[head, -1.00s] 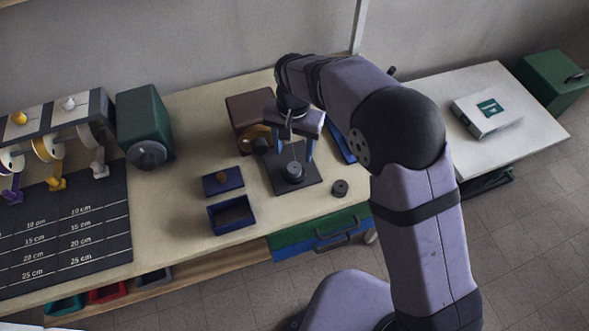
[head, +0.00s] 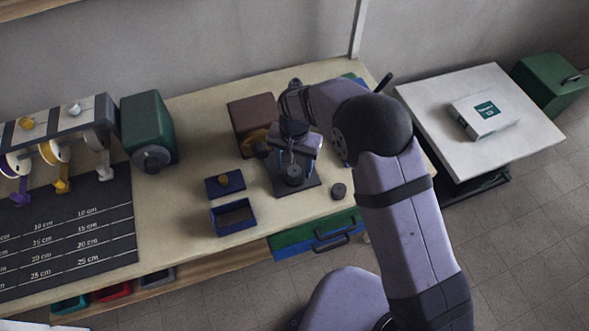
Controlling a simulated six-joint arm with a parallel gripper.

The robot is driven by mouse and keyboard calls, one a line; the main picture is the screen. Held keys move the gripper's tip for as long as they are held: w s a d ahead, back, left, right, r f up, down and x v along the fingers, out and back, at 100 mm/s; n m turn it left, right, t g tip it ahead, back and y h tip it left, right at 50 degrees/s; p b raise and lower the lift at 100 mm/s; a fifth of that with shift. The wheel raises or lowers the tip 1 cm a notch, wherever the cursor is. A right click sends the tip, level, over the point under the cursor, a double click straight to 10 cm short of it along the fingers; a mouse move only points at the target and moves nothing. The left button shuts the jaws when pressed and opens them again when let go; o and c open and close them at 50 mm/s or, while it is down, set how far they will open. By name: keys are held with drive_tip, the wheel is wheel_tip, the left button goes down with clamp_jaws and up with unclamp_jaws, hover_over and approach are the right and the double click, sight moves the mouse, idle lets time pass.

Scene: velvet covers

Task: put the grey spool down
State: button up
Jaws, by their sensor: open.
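A rack (head: 60,118) at the left holds spools with purple, yellow and grey ends. The grey spool (head: 97,139) is the rightmost on it, and its grey end (head: 105,173) hangs at the mat's back edge. My gripper (head: 294,166) is far to the right of it, low over a dark plate (head: 311,184). The gripper is open. A dark round piece with a small knob (head: 294,178) stands on the plate below and between the fingers. My gripper partly hides it, and I cannot tell whether they touch.
A brown box (head: 250,112) stands behind my gripper. A blue open tray (head: 217,224), its lid with a knob (head: 225,183) and a small dark cylinder (head: 339,190) are nearby. A green box (head: 147,125) stands beside the rack. The ruled mat (head: 70,235) is bare in front.

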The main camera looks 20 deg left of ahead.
sight(294, 171)
drive_tip(key=shift+f, duration=0.55)
drive_tip(key=shift+c, duration=0.6)
drive_tip(key=c, duration=1.1)
drive_tip(key=shift+r, duration=0.1)
wheel_tip(294, 171, up, 10)
drive_tip(key=b, duration=0.3)
